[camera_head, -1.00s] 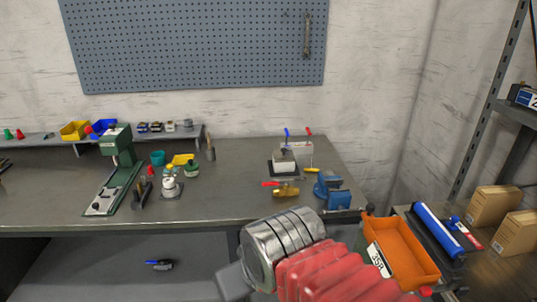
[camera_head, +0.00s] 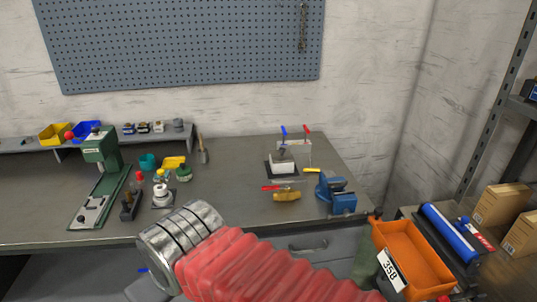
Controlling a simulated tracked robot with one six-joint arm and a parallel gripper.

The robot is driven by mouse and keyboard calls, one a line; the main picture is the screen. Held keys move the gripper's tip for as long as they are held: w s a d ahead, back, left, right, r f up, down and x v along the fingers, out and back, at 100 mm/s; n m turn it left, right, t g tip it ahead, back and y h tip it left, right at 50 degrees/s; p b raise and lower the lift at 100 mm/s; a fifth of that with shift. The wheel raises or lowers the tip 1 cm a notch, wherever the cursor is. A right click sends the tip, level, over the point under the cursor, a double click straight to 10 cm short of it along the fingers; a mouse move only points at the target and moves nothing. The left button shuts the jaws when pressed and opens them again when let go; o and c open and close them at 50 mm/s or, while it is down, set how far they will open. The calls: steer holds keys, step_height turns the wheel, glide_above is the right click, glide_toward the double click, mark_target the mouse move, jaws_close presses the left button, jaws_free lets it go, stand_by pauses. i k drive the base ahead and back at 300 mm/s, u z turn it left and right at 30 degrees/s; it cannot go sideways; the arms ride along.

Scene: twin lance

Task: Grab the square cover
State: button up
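A pale, square-topped block (camera_head: 283,166) sits on a dark base on the workbench, right of the middle. It may be the square cover, but I cannot tell for sure at this size. My arm, with its red ribbed sleeve and silver rings, reaches across the lower middle of the picture, in front of the bench edge. The fingers of my gripper do not show, so I cannot see whether they hold anything. The block stands clear of the visible part of my arm.
Near the block are a clamp frame with blue and red handles (camera_head: 296,142), a brass valve with a red handle (camera_head: 287,195) and a blue vise (camera_head: 336,192). A green press (camera_head: 100,170) stands left. An orange bin (camera_head: 408,250) is at lower right.

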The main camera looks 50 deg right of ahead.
mark_target(283, 156)
steer(key=z, duration=0.2)
steer(key=i, duration=0.9)
steer(key=z, duration=0.65)
